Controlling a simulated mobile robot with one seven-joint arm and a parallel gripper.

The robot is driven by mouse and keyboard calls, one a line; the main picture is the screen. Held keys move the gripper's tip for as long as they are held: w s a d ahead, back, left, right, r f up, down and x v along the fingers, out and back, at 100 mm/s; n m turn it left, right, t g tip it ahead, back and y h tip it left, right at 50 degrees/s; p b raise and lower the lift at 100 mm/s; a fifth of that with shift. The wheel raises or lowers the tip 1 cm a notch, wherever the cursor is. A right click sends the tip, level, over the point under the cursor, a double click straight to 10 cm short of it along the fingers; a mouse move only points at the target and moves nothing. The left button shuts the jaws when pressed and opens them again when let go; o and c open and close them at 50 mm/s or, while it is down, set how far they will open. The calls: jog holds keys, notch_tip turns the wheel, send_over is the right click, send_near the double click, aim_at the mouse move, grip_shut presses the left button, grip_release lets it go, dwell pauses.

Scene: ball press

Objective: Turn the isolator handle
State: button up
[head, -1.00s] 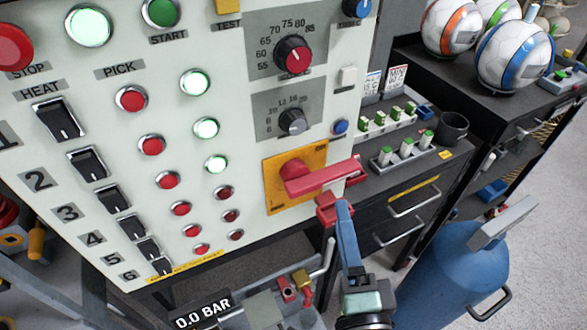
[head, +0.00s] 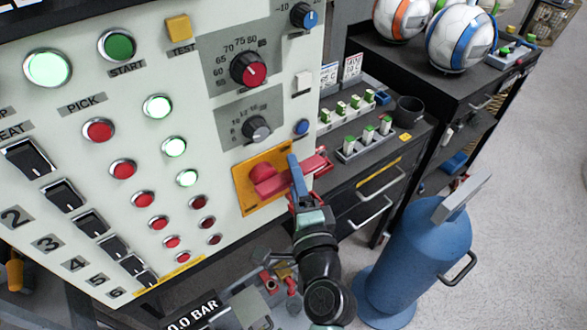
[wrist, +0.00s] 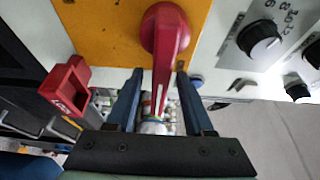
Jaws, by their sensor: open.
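The red isolator handle (head: 264,181) sits on a yellow-orange plate (head: 244,193) at the lower right of the white control panel. In the head view its lever points to the right. In the wrist view the handle (wrist: 165,40) has a round hub, and its lever reaches down between the two blue fingers of my gripper (wrist: 156,95). A gap shows on both sides of the lever, so the fingers are open around it. In the head view my gripper (head: 297,182) is at the lever's outer end and covers part of it.
A red block with lettering (wrist: 65,88) is left of my gripper in the wrist view. Dials (head: 248,70) and lit buttons are on the panel. A drawer cabinet (head: 372,200) and a blue cylinder (head: 425,250) stand to the right, with clear floor beyond.

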jog(key=shift+w+a, duration=0.1)
jog(key=shift+w, duration=0.15)
grip_shut()
dwell(1.4)
